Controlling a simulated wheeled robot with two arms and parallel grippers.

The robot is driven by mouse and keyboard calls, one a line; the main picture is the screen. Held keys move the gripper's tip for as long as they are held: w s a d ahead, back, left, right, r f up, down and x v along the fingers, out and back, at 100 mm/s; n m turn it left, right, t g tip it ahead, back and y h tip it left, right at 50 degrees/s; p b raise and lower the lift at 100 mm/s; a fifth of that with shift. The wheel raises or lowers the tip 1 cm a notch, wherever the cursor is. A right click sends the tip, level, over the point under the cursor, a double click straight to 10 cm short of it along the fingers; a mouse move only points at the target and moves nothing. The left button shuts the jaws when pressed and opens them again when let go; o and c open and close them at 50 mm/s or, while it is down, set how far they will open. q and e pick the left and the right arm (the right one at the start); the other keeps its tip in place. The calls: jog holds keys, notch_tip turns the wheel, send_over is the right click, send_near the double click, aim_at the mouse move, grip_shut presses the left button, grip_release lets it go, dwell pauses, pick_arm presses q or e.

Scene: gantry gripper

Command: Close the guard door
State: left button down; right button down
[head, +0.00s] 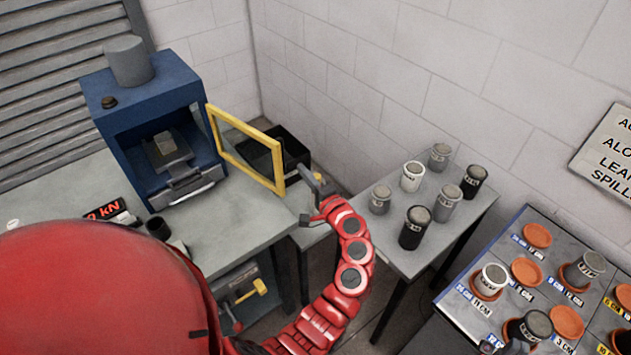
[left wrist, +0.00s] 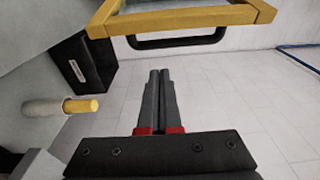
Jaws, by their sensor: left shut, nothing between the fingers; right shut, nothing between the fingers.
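The guard door (head: 243,130) is a yellow frame with a see-through pane. It stands open, swung out from the right front edge of the blue press (head: 150,95). In the left wrist view the yellow frame (left wrist: 185,18) crosses the top, with a black handle bar (left wrist: 180,40) just below it. My left gripper (head: 311,182) is just right of the door's free edge; in its wrist view its grey fingers (left wrist: 161,75) are together and empty, below the handle with a visible gap in the picture. My right gripper does not show clearly.
A black bin (head: 290,140) sits behind the door. A side table (head: 395,255) right of my left arm holds several jars. A tray with orange dishes (head: 537,236) is at the right. A yellow-tipped lever (left wrist: 75,106) is left of the fingers in the wrist view.

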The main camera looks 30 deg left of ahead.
aim_at(284, 164)
pick_arm(q)
jog(key=s, duration=0.1)
jog(key=s+a+p, duration=0.1)
jog(key=s, duration=0.1)
jog(key=shift+a+r, duration=0.1)
jog(key=shift+s+p, duration=0.35)
jog(key=shift+s, duration=0.1)
